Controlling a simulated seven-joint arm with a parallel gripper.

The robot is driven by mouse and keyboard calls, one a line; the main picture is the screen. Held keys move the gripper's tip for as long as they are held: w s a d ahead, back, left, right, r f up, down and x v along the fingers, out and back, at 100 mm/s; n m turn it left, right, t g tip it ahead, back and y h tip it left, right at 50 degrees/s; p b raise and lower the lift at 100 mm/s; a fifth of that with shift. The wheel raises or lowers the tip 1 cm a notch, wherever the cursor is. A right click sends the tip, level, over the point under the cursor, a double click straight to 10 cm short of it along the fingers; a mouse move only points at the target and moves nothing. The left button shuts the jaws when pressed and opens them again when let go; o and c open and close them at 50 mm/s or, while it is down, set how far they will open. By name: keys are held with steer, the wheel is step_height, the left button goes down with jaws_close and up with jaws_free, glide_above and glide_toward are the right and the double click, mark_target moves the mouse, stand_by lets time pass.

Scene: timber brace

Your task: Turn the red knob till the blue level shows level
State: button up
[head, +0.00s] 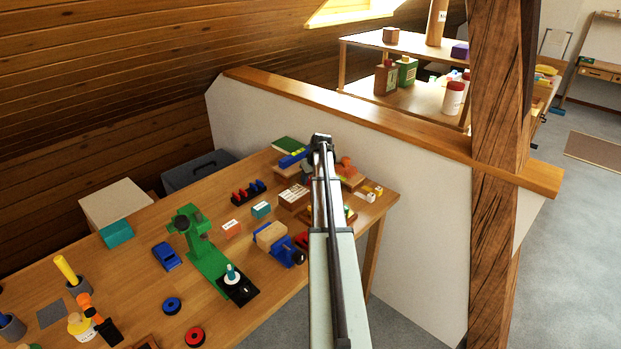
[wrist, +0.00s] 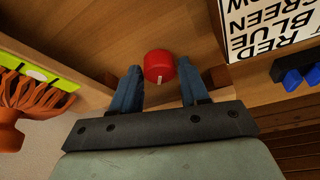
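The red knob (wrist: 159,67), round with a white mark on its face, shows in the wrist view. My gripper (wrist: 160,74) is open, with one blue-grey finger on each side of the knob. A narrow gap seems to show on both sides; I cannot tell whether the fingertips reach the knob's depth. In the head view my gripper (head: 321,143) is over the far end of the bench, and my arm hides the knob. A blue bar (head: 293,158), perhaps the blue level, lies just left of it. Its reading is too small to tell.
In the wrist view, a white lettered sign (wrist: 268,28), a blue part (wrist: 293,77) and an orange fingered thing (wrist: 38,103) stand close by. A green stand (head: 205,255) and a blue-and-wood piece (head: 272,238) crowd the bench. A low wall (head: 290,115) runs behind.

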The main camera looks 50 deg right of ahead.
steer(key=c, duration=0.6)
steer(key=shift+c, duration=0.2)
steer(key=n+y, duration=0.1)
steer(key=n, duration=0.1)
steer(key=shift+d+n, duration=0.15)
steer(key=shift+n, duration=0.25)
steer(key=shift+n+y, duration=0.5)
steer(key=shift+n, duration=0.9)
steer(key=o, duration=1)
steer(key=shift+o, duration=0.2)
